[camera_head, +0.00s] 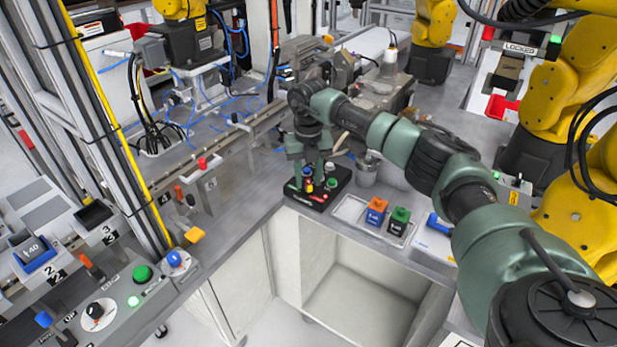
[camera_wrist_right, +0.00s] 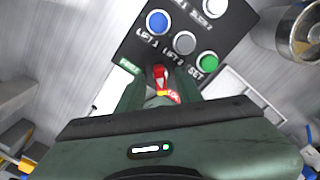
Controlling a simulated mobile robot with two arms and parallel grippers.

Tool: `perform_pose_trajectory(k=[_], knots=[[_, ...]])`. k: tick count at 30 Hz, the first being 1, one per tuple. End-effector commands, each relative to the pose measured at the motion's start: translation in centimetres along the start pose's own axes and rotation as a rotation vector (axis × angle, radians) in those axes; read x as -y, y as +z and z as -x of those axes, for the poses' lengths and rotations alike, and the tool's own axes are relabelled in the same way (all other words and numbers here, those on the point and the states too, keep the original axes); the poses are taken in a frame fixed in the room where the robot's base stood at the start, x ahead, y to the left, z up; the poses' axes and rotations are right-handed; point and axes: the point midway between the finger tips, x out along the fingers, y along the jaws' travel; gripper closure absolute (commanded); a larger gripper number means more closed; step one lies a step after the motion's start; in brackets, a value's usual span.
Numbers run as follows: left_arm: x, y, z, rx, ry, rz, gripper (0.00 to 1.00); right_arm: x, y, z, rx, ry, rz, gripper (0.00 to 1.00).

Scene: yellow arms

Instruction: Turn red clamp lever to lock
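The red clamp lever (camera_wrist_right: 161,77) stands on a yellow base on a black control box in the right wrist view. A red label touches its base, and a green label lies to the left; their lettering is hard to read. My right gripper (camera_wrist_right: 160,88) is open around the lever, one finger on each side with a visible gap. In the head view, my right gripper (camera_head: 309,168) points down over the black control box (camera_head: 339,183) and hides part of it. My left gripper is not in view.
The box carries a blue button (camera_wrist_right: 158,22), a grey button (camera_wrist_right: 184,43) and a green button (camera_wrist_right: 208,62). A metal cup (camera_head: 366,172) stands close to its right. A tray (camera_head: 350,209) with blue and green blocks lies further right. A conveyor rail runs to the left.

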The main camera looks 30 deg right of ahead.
Motion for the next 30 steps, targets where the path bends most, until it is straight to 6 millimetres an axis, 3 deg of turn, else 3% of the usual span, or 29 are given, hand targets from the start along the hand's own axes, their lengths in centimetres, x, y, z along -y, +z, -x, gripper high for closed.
perform_pose_trajectory(k=[8,21,30], knots=[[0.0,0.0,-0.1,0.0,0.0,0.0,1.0,0.0,0.0,0.1,0.0,0.0,-0.001,0.65],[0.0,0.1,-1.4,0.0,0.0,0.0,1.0,0.0,0.1,6.5,0.002,0.001,-0.002,0.65],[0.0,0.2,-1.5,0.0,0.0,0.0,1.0,0.0,0.0,7.8,0.0,0.0,-0.001,0.65]])
